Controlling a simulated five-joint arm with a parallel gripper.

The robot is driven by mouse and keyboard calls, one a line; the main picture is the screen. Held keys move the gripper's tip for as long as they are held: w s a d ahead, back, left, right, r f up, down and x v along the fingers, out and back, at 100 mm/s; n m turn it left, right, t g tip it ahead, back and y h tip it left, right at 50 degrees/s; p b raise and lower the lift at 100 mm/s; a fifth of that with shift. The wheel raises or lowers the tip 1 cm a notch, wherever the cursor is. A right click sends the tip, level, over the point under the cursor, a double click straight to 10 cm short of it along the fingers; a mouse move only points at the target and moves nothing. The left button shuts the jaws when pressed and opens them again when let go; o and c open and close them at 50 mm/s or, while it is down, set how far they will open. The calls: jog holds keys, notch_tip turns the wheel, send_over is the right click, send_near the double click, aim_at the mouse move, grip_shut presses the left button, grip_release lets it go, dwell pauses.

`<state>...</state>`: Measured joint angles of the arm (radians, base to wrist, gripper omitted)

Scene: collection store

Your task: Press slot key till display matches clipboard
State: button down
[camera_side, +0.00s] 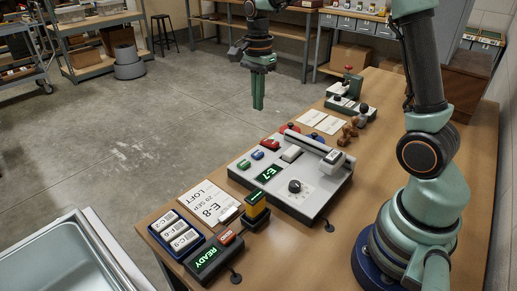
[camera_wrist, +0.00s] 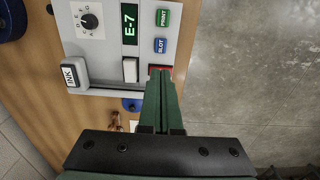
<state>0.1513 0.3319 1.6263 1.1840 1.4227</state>
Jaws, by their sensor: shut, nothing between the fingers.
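The grey machine (camera_side: 318,197) has a green-lit display (camera_wrist: 130,23) reading E-7. The blue SLOT key (camera_wrist: 160,45) lies beside the green PRINT key (camera_wrist: 162,17). In the side view the SLOT key (camera_side: 257,155) is between the green and red keys. The clipboard (camera_side: 208,205) lies left of the machine and reads LOFT, 29 SEP, E-8. My gripper (camera_side: 258,107) is shut and empty, raised in the air beyond the machine's key edge. In the wrist view its fingertips (camera_wrist: 160,72) overlap the red key (camera_wrist: 160,69), near the SLOT key but apart from it.
The machine also has a white key (camera_wrist: 130,69), an INK block (camera_wrist: 72,73) and a lettered knob (camera_wrist: 89,21). A READY box (camera_side: 207,257), a tray of labelled blocks (camera_side: 177,237) and a small lit post (camera_side: 256,207) stand near the clipboard. Open floor lies beyond the table.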

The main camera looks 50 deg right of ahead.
aim_at(259, 154)
notch_tip(259, 154, down, 14)
jog(key=shift+f, duration=0.1)
dwell(0.7)
jog(key=shift+s+f, duration=0.1)
jog(key=shift+f, duration=0.95)
jog(key=shift+r, duration=0.1)
notch_tip(259, 154, up, 15)
jog(key=shift+w, duration=0.35)
